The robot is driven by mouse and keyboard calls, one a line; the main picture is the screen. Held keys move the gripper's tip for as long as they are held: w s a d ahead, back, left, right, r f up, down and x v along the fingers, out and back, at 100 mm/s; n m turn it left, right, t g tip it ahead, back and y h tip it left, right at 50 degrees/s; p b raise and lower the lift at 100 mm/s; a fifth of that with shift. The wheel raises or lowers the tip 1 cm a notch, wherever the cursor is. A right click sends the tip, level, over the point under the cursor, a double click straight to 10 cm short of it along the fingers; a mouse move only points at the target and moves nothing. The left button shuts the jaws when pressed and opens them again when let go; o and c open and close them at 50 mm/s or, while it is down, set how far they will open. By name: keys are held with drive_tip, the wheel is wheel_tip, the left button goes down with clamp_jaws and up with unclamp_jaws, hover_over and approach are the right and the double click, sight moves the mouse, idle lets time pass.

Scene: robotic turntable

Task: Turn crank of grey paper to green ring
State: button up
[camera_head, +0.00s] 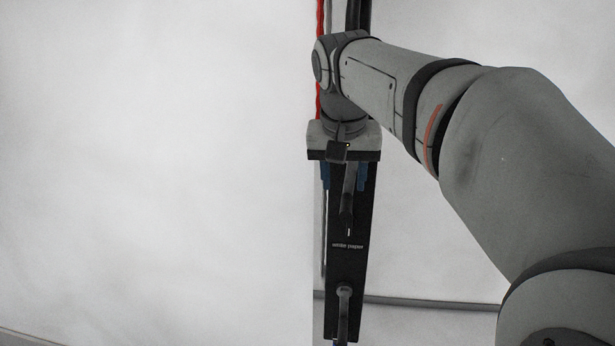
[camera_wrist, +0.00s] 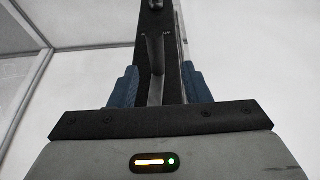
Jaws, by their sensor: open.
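A dark crank (camera_head: 347,208) is on the upper part of a narrow black upright panel (camera_head: 346,268) in the head view. My gripper (camera_head: 344,178) is open, with its blue fingers on either side of this crank. In the wrist view the crank (camera_wrist: 154,52) lies between the open fingers of my gripper (camera_wrist: 161,78), with a gap on each side. A second crank (camera_head: 344,300) is lower on the panel. A small label between the cranks seems to read "white paper". I see no grey paper label and no green ring; my gripper and wrist hide the panel's upper part.
A large white backdrop (camera_head: 150,170) fills the left of the head view. A red vertical strip (camera_head: 319,100) runs beside the panel's top. A grey rail (camera_head: 430,303) crosses low on the right. My arm covers the right side.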

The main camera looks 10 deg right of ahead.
sight(343, 201)
drive_tip(key=shift+w+r, duration=0.3)
drive_tip(key=shift+r, duration=0.35)
drive_tip(key=p+x, duration=0.1)
drive_tip(key=x, duration=0.6)
drive_tip(key=shift+w+f, duration=0.15)
drive_tip(key=shift+f, duration=0.1)
drive_tip(key=shift+d, duration=0.15)
drive_tip(key=c, duration=0.6)
clamp_jaws()
drive_tip(key=shift+a, duration=0.3)
